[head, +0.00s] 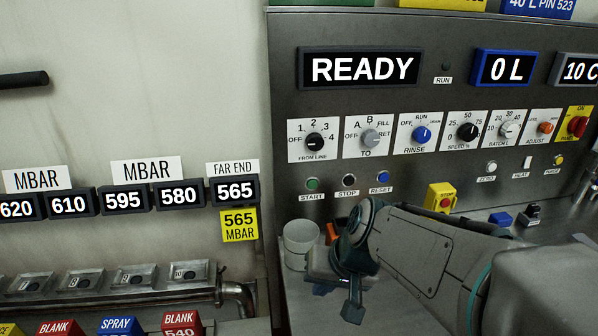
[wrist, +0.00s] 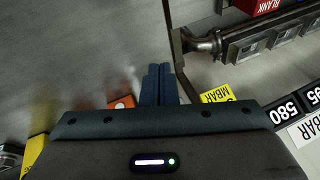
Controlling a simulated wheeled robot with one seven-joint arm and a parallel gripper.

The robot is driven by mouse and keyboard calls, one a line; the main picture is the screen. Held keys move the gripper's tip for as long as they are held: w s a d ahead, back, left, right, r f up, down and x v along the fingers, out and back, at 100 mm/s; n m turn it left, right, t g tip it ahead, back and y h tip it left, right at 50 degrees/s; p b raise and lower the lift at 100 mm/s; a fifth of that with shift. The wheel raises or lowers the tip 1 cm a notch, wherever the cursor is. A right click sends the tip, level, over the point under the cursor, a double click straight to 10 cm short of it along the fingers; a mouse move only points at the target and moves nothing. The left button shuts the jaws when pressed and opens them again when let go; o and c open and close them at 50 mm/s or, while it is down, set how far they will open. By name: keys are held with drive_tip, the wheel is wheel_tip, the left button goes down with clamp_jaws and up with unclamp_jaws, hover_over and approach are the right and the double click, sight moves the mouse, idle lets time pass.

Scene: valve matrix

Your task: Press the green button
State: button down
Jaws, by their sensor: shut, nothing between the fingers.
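The green button (head: 312,184) is a small round button above a START label on the grey panel, left of the black STOP button (head: 349,180) and blue RESET button (head: 382,177). My gripper (head: 353,308) points down in front of the panel, below and a little right of the green button and apart from it. Its fingers are together and empty; they also show in the wrist view (wrist: 158,84). The green button is not visible in the wrist view.
A pale cup (head: 300,237) stands on the counter left of my gripper, close to my wrist. A yellow box with a red button (head: 442,199) stands behind my arm. Rotary knobs line the panel above. A pipe (head: 238,293) runs at lower left.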

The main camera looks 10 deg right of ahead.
sight(312, 185)
drive_tip(key=w+d+r+m+t+p, duration=0.1)
drive_tip(key=w+m, duration=0.3)
drive_tip(key=w, duration=0.4)
drive_tip(key=w+d+r+m+t+p, duration=0.1)
drive_tip(key=w+d+m+t+p, duration=0.1)
drive_tip(key=w, duration=0.6)
drive_tip(key=d+m+t, duration=0.1)
drive_tip(key=m+t, duration=0.1)
drive_tip(key=m, duration=0.1)
drive_tip(key=shift+w+d+r+y+p, duration=0.3)
drive_tip(key=shift+w+r+y, duration=0.1)
drive_tip(key=shift+w, duration=0.1)
drive_tip(key=shift+w+p, duration=1.05)
drive_tip(key=shift+w, duration=3.25)
drive_tip(key=shift+w, duration=0.1)
drive_tip(key=shift+w, duration=0.35)
